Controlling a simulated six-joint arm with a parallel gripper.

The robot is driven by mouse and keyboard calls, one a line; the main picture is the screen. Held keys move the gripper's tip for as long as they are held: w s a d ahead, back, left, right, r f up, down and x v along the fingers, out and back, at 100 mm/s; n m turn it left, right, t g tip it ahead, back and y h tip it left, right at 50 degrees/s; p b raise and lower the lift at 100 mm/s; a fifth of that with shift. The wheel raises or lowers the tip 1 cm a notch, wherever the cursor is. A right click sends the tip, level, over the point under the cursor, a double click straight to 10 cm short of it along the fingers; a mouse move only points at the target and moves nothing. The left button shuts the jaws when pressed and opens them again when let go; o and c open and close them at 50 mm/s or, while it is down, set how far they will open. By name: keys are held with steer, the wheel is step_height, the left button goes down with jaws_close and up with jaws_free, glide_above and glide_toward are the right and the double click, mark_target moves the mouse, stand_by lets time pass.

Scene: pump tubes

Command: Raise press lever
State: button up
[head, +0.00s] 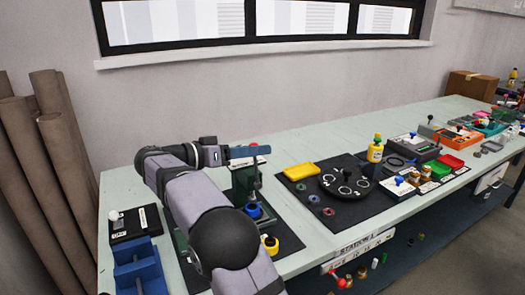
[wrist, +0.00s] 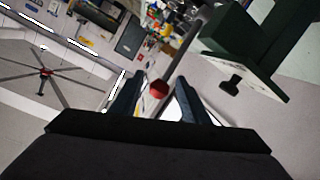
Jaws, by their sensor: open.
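The green press (head: 246,180) stands on the bench just beyond my arm in the head view, and part of its dark green frame (wrist: 240,45) fills the upper right of the wrist view. A red ball knob (wrist: 158,89), apparently the end of the press lever, shows between the two fingers of my gripper (wrist: 159,80). The fingers are apart, with visible gaps on both sides of the knob. In the head view my gripper (head: 250,152) points right at the height of the press top.
A blue and a yellow cup (head: 269,244) sit near the press foot. To the right are a yellow tray (head: 300,171), a dark round turntable (head: 345,181) and a yellow bottle (head: 375,150). A blue fixture (head: 139,266) stands at the left. The bench behind the press is clear.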

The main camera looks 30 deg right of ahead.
steer(key=a, duration=0.3)
steer(key=shift+s+a+r, duration=0.1)
steer(key=shift+s+r, duration=0.05)
steer(key=shift+r, duration=0.1)
steer(key=s+a+f+n+g+y, duration=0.1)
steer(key=s+a+f+n+y, duration=0.35)
steer(key=s+f, duration=0.6)
steer(key=s+a+f+n+y, duration=0.4)
steer(key=s+f+y, duration=0.2)
steer(key=s+f, duration=0.4)
steer(key=s+a+f+n+g+y, duration=0.1)
steer(key=s+a+f+n+y, duration=0.4)
steer(key=s+f, duration=0.55)
step_height(320, 180, up, 19)
steer(key=w+d+m+p, duration=0.1)
steer(key=p, duration=1.9)
steer(key=shift+w+d+r+t+y+p, duration=0.15)
steer(key=shift+w+t+y+p, duration=0.15)
steer(key=shift+w+y, duration=0.05)
